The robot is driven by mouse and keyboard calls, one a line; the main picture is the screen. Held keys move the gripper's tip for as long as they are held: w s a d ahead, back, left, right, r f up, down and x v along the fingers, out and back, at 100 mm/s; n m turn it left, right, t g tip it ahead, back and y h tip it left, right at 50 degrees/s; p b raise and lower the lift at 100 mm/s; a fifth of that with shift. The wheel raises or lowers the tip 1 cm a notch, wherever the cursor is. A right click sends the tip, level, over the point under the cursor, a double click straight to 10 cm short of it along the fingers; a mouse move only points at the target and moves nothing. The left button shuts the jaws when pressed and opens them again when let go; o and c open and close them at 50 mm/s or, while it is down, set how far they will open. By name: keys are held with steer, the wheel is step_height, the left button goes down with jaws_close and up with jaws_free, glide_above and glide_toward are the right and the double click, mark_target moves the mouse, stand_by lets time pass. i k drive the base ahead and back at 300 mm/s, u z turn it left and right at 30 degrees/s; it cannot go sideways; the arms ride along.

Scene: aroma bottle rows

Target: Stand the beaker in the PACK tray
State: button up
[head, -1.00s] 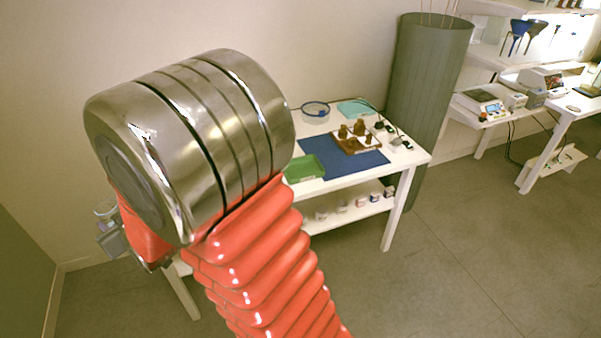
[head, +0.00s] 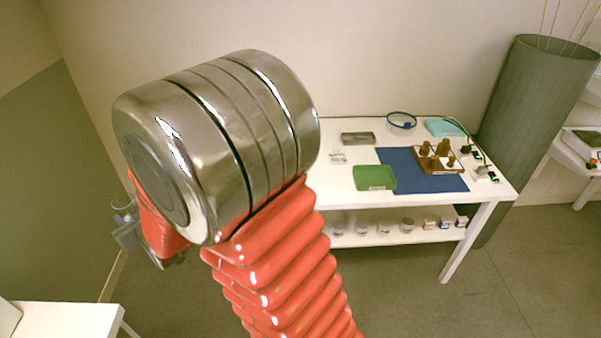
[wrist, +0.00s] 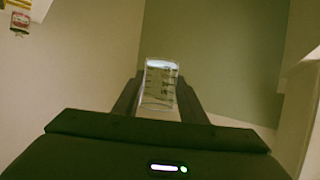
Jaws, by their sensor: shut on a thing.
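My gripper (wrist: 160,98) is shut on a clear glass beaker (wrist: 160,75) with dark markings, which sits between the two dark fingers in the wrist view. In the head view part of my gripper (head: 130,236) and the beaker's rim (head: 122,205) show at the left, beyond my arm and well away from the table. A shallow green tray (head: 375,178) lies on the white table beside a blue mat. Its label is too small to read, so I cannot tell whether it is the PACK tray.
The white table (head: 345,197) also bears a blue mat (head: 430,183), a brown rack with weights (head: 440,157), a grey block (head: 358,138) and a blue-rimmed dish (head: 401,121). Jars stand on its lower shelf. A tall green bin (head: 530,110) is at right; another white table (head: 65,318) is lower left.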

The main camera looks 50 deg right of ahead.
mark_target(373, 179)
steer(key=u, duration=0.7)
steer(key=k, duration=0.6)
steer(key=z, duration=1.45)
steer(key=i, duration=0.15)
steer(key=z, duration=0.3)
